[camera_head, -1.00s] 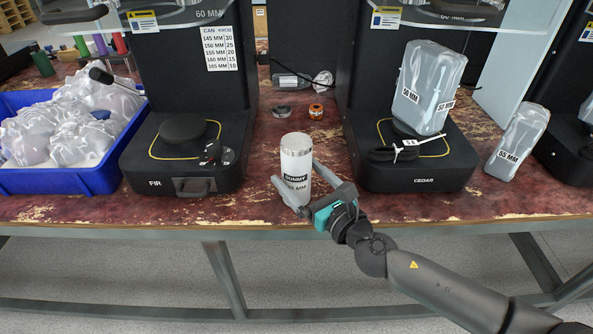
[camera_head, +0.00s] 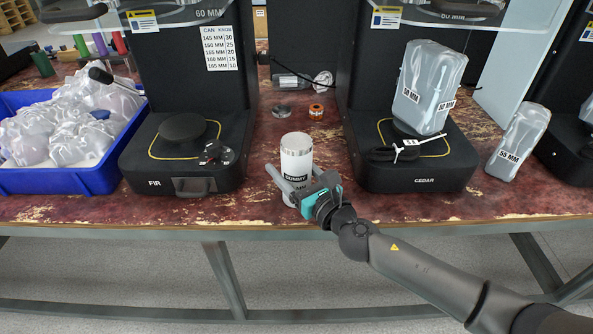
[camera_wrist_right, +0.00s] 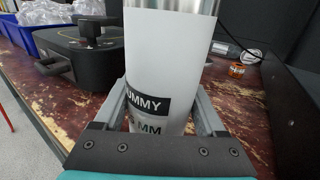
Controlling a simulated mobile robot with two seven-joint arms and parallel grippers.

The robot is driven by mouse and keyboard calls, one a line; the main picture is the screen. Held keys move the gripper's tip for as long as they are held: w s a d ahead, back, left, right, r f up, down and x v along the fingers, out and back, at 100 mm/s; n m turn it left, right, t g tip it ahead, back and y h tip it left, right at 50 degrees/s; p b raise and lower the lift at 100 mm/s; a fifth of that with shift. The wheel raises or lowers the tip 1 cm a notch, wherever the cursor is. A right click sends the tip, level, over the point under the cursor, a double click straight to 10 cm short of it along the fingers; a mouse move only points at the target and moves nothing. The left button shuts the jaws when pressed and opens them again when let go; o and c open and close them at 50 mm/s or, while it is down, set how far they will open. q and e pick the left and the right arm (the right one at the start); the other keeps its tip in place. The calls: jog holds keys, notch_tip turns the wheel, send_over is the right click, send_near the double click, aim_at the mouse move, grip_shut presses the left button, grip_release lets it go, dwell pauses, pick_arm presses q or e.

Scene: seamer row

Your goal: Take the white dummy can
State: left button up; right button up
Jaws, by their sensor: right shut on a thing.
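The white dummy can (camera_head: 296,155) stands upright on the worn red table between the FIR and CEDAR machines. It has a silvery top and a black DUMMY label. My right gripper (camera_head: 287,184) reaches it from the front right, with one finger on each side of its lower part. In the right wrist view the can (camera_wrist_right: 168,70) fills the middle, between the two fingers of the right gripper (camera_wrist_right: 163,112), which is shut on it. My left gripper is not in view.
The FIR machine (camera_head: 185,160) stands to the left and the CEDAR machine (camera_head: 415,165) to the right, a bagged item on its plate. A blue bin (camera_head: 90,182) of bags is far left. A grey ring (camera_head: 281,111) and an orange roll (camera_head: 316,111) lie behind the can.

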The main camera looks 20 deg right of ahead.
jog(key=c, duration=0.7)
jog(key=shift+c, duration=0.8)
jog(key=shift+r, duration=0.2)
